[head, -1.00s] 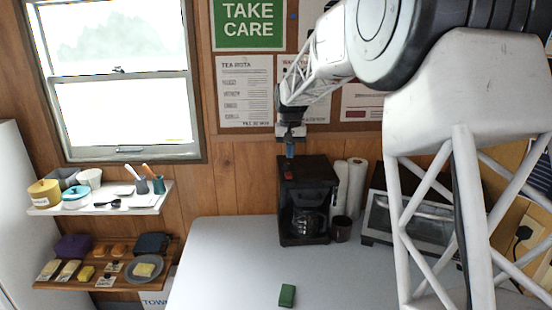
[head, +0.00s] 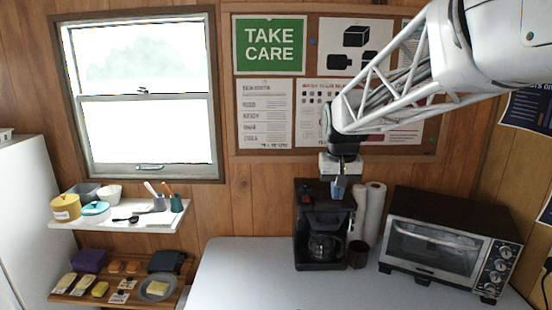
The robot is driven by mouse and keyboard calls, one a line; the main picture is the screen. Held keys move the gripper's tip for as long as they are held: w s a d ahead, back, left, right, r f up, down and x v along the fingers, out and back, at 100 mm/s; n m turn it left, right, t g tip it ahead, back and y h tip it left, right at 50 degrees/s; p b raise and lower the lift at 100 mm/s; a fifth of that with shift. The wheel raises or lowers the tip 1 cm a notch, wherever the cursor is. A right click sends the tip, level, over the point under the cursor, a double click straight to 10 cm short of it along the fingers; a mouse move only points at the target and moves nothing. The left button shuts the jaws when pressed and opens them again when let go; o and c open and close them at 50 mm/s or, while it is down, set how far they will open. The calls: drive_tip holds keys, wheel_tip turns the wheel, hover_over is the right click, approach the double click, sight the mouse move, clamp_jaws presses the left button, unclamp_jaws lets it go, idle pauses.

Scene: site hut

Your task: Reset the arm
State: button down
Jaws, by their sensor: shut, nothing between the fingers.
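My gripper (head: 339,190) hangs from the white lattice arm, pointing down, in the upper middle of the head view. Its blue-grey fingertips are together with nothing seen between them. It appears just over or in front of the top of the black coffee maker (head: 322,262); I cannot tell whether it touches. My arm reaches in from the upper right, across the notice board.
White paper rolls (head: 374,212) and a dark mug (head: 358,254) stand right of the coffee maker. A toaster oven (head: 440,243) is further right. The grey table (head: 240,280) is clear at the front left. Two laden shelves (head: 115,224) hang below the window.

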drive_tip(key=s+d+f, duration=0.1)
drive_tip(key=s+f, duration=0.1)
drive_tip(key=s, duration=0.8)
drive_tip(key=s+d+f+t, duration=0.1)
drive_tip(key=s+f, duration=0.2)
drive_tip(key=s, duration=0.8)
drive_tip(key=s+d+f, duration=0.1)
drive_tip(key=s+f, duration=0.2)
drive_tip(key=s, duration=0.7)
drive_tip(key=shift+s+d, duration=0.2)
drive_tip(key=shift+s, duration=0.15)
drive_tip(key=shift+w+r, duration=0.1)
